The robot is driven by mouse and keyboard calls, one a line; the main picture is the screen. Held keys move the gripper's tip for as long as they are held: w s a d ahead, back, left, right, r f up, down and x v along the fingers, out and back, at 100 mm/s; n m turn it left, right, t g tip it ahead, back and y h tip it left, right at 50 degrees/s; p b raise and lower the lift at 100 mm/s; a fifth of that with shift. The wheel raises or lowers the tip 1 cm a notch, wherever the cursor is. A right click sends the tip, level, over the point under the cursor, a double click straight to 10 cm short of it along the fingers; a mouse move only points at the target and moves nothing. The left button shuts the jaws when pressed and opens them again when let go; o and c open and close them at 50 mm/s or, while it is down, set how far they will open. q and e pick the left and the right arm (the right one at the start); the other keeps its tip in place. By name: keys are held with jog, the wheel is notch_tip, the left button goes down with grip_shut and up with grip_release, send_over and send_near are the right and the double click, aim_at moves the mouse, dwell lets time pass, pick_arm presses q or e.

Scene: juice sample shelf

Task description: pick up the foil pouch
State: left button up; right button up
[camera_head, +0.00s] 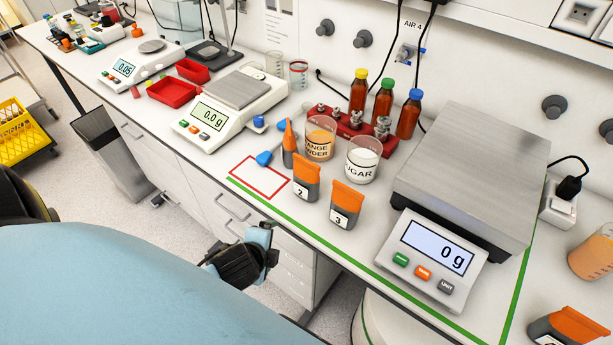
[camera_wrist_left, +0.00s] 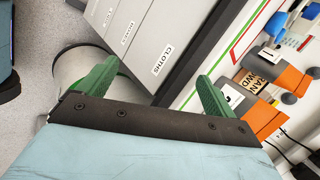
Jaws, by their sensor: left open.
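Two grey foil pouches with orange tops stand upright near the bench's front edge: the pouch labelled 2 (camera_head: 305,179) and the pouch labelled 3 (camera_head: 346,204). A third, narrow-looking pouch (camera_head: 290,146) stands behind pouch 2. Another pouch (camera_head: 568,325) is at the lower right, cut by the frame edge. My left gripper (camera_head: 260,243) is in front of the bench edge, apart from the pouches. In the left wrist view, its green fingers (camera_wrist_left: 157,88) are spread wide with nothing between them; orange-topped pouches (camera_wrist_left: 262,118) show at the right. My right gripper is out of view.
A large scale (camera_head: 475,170) stands right of the pouches. Beakers of orange powder (camera_head: 320,138) and sugar (camera_head: 361,160) stand close behind them. A red-outlined area (camera_head: 258,178) lies left of pouch 2, its middle bare. Drawers (camera_head: 230,205) are below the bench top.

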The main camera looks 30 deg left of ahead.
pick_arm(q)
jog(key=w+a+r+m+t+p, duration=0.15)
jog(key=w+r+m+t, duration=0.35)
jog(key=m, duration=0.5)
jog(key=m+t+h, duration=0.1)
jog(key=m+h, duration=0.2)
jog(key=m, duration=1)
send_near(304, 181)
jog(key=x, duration=0.8)
jog(key=shift+p, duration=0.3)
jog(key=shift+x, duration=2.7)
jog(key=shift+a, duration=0.15)
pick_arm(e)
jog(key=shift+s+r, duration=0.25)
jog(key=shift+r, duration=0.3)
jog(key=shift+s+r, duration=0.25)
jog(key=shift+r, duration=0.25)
pick_arm(q)
jog(key=shift+c, duration=0.4)
jog(key=c, duration=1.1)
